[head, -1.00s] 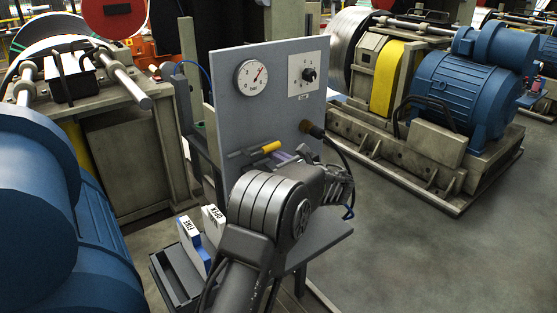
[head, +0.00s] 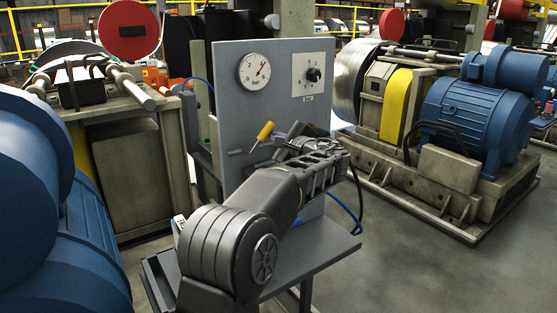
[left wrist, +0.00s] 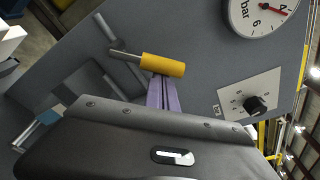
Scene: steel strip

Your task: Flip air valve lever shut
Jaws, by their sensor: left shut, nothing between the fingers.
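The air valve lever has a yellow handle (head: 265,131) on a thin metal stem. It stands out from the grey panel (head: 226,100) at a steep upward tilt, near the grey pipe stub (head: 238,153). In the left wrist view the yellow handle (left wrist: 163,65) lies just beyond my fingertips. My left gripper (head: 294,130) is right of the handle in the head view, its body partly hiding the fingers. Its purple fingers (left wrist: 161,92) are together with nothing between them. Their tips are at the handle's edge; I cannot tell whether they touch. My right gripper is not in view.
A pressure gauge (head: 254,72) and a knob plate (head: 312,76) are on the panel above. A shelf (head: 318,250) juts out below, with a blue hose (head: 346,212) at its right. Blue motors stand at both sides. Open floor lies at right.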

